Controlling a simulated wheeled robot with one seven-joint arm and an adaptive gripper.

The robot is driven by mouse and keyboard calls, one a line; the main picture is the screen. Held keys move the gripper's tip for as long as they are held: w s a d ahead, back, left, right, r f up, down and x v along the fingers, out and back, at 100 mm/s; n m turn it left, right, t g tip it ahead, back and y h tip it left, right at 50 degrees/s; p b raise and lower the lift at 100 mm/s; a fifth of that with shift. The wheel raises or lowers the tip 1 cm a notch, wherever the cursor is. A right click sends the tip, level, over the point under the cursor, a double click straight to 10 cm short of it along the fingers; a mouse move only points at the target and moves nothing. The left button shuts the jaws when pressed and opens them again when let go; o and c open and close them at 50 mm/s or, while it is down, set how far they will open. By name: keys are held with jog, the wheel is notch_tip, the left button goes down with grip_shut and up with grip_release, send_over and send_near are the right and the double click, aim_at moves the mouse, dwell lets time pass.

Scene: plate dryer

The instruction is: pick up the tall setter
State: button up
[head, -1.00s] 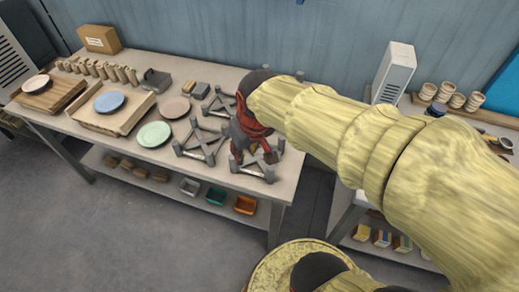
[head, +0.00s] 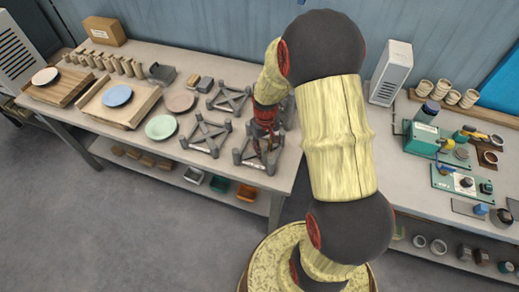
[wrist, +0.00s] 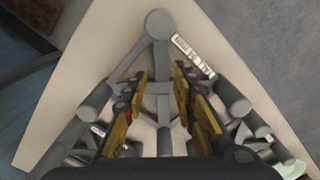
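A grey setter (head: 246,157), a frame of bars with upright posts, stands at the table's right front corner under my gripper (head: 264,138). In the wrist view, a grey three-armed setter (wrist: 158,24) fills the middle, with a round post top at each corner and a barcode label on one arm. My gripper's two yellow-padded fingers (wrist: 160,95) are apart, one on each side of its middle bars. I cannot tell whether they touch it. Other grey setters stand close by, one at the left (head: 206,139) and one behind (head: 229,97). My arm hides part of this corner.
A second bench (head: 400,185) with equipment stands at the right. Floor is clear in front.

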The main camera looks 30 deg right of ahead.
aim_at(264, 157)
notch_tip(264, 157, down, 5)
jog(key=shift+a+b, duration=0.1)
jog(key=shift+b, duration=0.5)
jog(key=shift+c, duration=0.2)
grip_shut()
jog(key=shift+r, duration=0.1)
dwell(0.4)
